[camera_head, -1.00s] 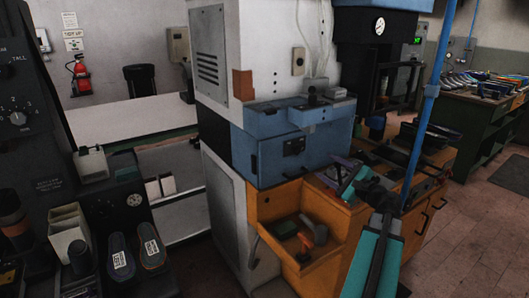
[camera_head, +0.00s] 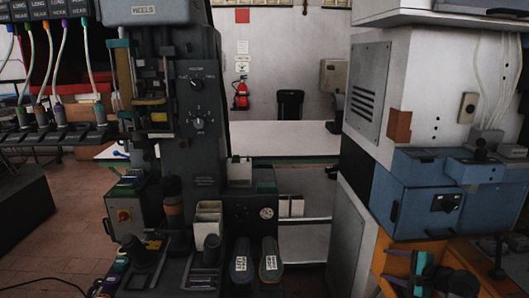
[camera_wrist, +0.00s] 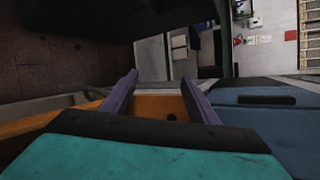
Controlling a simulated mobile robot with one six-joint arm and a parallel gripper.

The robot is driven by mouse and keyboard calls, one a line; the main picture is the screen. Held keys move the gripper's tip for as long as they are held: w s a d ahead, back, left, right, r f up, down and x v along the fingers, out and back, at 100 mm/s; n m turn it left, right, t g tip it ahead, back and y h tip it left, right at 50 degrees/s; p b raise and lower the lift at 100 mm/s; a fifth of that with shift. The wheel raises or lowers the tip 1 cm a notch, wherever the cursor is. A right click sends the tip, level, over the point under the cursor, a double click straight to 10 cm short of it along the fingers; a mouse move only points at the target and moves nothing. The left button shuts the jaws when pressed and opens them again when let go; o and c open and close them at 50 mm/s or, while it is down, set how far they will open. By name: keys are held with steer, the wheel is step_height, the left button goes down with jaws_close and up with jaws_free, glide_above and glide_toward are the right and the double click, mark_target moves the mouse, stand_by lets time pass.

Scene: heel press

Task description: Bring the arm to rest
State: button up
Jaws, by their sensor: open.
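My gripper (camera_wrist: 157,85) shows in the wrist view as two purple fingers spread apart, with nothing between them. Its teal and black body fills the bottom of that view. The fingers point towards an orange surface (camera_wrist: 150,104), and I cannot tell how far apart they are. In the head view, a small teal and dark part of my arm shows at the lower right, in front of the orange cabinet (camera_head: 450,258).
The blue machine box (camera_head: 440,190) stands above the orange cabinet. At the centre is a dark heel press (camera_head: 185,120), with two shoe-shaped pieces (camera_head: 256,262) at its foot. A pale table (camera_head: 285,138) is behind. Open floor (camera_head: 50,235) shows at the left.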

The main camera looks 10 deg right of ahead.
steer(key=s+a+f+n+g+h, duration=0.1)
steer(key=s+a+f+n+g, duration=0.25)
steer(key=a+f+n, duration=0.5)
steer(key=s+a+f+n+g+h, duration=0.2)
steer(key=a+f+n+g, duration=0.3)
steer(key=a+f, duration=0.65)
steer(key=s+a+f+n+g+h, duration=0.1)
steer(key=s+a+f+n+g, duration=0.4)
steer(key=a, duration=0.9)
steer(key=s+f+g, duration=0.4)
steer(key=s+f, duration=1.5)
steer(key=s, duration=0.4)
steer(key=shift+s+d+n, duration=0.2)
steer(key=shift+n, duration=0.25)
steer(key=shift+r, duration=0.1)
steer(key=c, duration=0.6)
